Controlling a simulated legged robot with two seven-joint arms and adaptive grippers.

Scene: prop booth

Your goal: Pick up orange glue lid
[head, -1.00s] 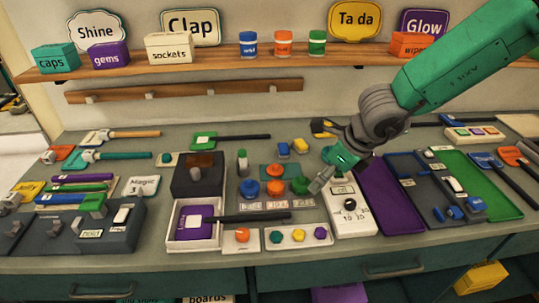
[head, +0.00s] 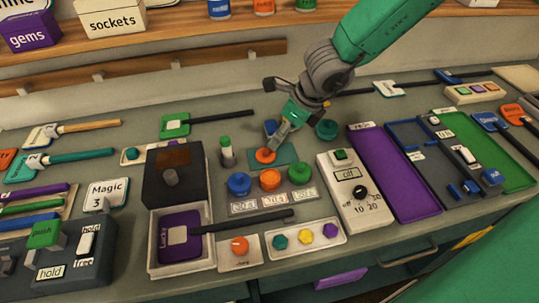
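An orange round lid (head: 265,156) lies on a teal mat (head: 287,154) behind the glue pots. My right gripper (head: 281,139) reaches down from the upper right, its fingertips just behind and right of the orange lid. I cannot tell whether they touch it or how far apart they are. In front stand a blue pot (head: 238,184), an orange pot (head: 270,179) and a green pot (head: 303,176). A green round piece (head: 326,129) is right of the gripper. A blue piece (head: 270,126) is partly hidden behind the fingers. My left gripper is out of view.
A white dial box (head: 352,190) and a purple tray (head: 395,172) are to the right. Price tags (head: 273,202) lie in front of the pots.

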